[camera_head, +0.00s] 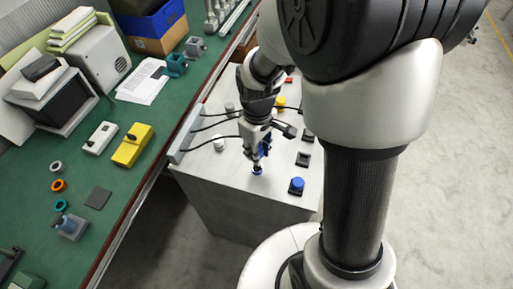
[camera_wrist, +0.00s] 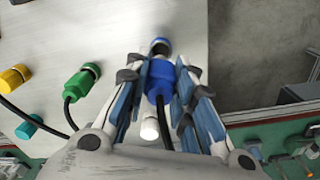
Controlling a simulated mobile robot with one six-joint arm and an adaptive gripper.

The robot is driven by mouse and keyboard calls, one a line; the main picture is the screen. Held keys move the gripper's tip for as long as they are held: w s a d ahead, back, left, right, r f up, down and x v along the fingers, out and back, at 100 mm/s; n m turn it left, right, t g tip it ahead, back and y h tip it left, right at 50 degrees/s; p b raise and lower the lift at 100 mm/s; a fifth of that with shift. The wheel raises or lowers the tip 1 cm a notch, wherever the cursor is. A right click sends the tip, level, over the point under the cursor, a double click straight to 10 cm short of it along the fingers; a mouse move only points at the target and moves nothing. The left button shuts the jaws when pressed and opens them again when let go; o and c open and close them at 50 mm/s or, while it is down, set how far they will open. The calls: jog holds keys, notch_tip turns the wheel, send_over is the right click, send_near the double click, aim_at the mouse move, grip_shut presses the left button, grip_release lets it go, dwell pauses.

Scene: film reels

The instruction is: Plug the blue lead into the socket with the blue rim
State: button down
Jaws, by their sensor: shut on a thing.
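My gripper (camera_wrist: 160,95) points down over the pale cabinet top and is shut on the blue lead (camera_wrist: 160,75), with a finger on each side of its blue body. In the head view the gripper (camera_head: 263,148) is near the cabinet's front edge. A dark round part with a blue rim (camera_wrist: 159,46) shows at the tip of the lead; it also shows as a small blue ring (camera_head: 257,171) under the gripper. It looks like the blue-rimmed socket. Lead and ring are in line and very close; I cannot tell whether the lead is seated.
A green lead (camera_wrist: 82,82), a yellow lead (camera_wrist: 15,78) and a white piece (camera_wrist: 150,128) are nearby. A blue button (camera_head: 297,184) and black square fittings (camera_head: 303,159) stand right of the gripper. A green workbench (camera_head: 120,190) runs along the left.

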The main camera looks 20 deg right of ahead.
jog(key=shift+f+b, duration=1.65)
jog(key=shift+f, duration=0.65)
jog(key=shift+f, duration=0.45)
jog(key=c, duration=1.7)
grip_release()
jog(key=shift+o, duration=0.2)
jog(key=shift+r, duration=0.1)
jog(key=shift+r+p, duration=4.35)
jog(key=shift+r, duration=1.1)
